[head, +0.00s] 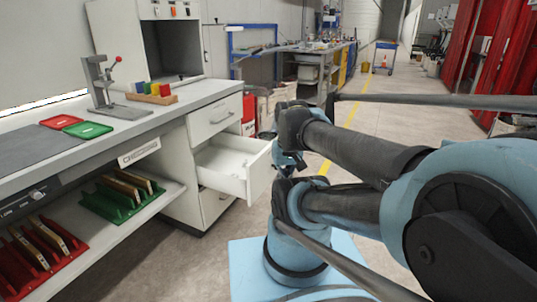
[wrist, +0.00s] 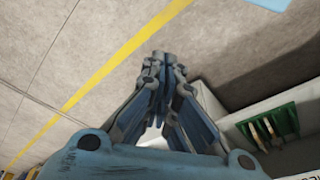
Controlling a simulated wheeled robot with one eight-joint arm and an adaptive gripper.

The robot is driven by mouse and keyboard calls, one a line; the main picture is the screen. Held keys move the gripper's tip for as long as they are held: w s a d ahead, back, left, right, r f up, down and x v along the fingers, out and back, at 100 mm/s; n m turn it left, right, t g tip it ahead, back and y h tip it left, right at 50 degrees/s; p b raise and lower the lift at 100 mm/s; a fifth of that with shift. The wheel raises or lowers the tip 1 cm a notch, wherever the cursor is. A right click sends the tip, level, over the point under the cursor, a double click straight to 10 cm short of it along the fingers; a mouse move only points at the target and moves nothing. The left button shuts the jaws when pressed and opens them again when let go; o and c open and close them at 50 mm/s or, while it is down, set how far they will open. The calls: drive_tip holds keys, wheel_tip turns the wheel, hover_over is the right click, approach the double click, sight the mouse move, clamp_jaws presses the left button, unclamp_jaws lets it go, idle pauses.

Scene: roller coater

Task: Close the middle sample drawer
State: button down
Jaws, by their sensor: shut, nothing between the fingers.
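The middle sample drawer (head: 222,165) is pulled out of the white cabinet under the bench in the head view. It looks empty inside, and its front panel (head: 260,172) faces right, toward my arm. My gripper (head: 283,162) is just right of this front panel, partly hidden by my arm links. I cannot tell whether it touches the panel. In the wrist view my gripper (wrist: 163,58) has its fingers together with nothing between them. A pale edge beside the fingers may be part of the drawer, but I cannot tell.
The top drawer (head: 215,117) and bottom drawer (head: 215,203) look shut. The bench (head: 160,122) carries a lever press (head: 103,85) and red and green trays. A green rack (head: 122,198) stands on the shelf below.

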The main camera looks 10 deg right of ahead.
drive_tip(key=w+d+r+m+y, duration=0.1)
drive_tip(key=w+r+m, duration=0.1)
drive_tip(key=w+m, duration=0.6)
drive_tip(key=w+d+r+m+y, duration=0.1)
drive_tip(key=w+r+m, duration=0.3)
drive_tip(key=w, duration=0.5)
drive_tip(key=w+d+f+m+y, duration=0.1)
drive_tip(key=w+d+f+m, duration=0.2)
drive_tip(key=w+m, duration=0.4)
drive_tip(key=w+d+f+m+y, duration=0.1)
drive_tip(key=w+d+f+m, duration=0.2)
drive_tip(key=w+m, duration=0.4)
drive_tip(key=w+a+f+n, duration=0.1)
drive_tip(key=w+a+f, duration=0.4)
drive_tip(key=f, duration=0.4)
drive_tip(key=shift+w+a+f, duration=0.2)
drive_tip(key=shift+w+a, duration=0.2)
drive_tip(key=shift+w, duration=0.15)
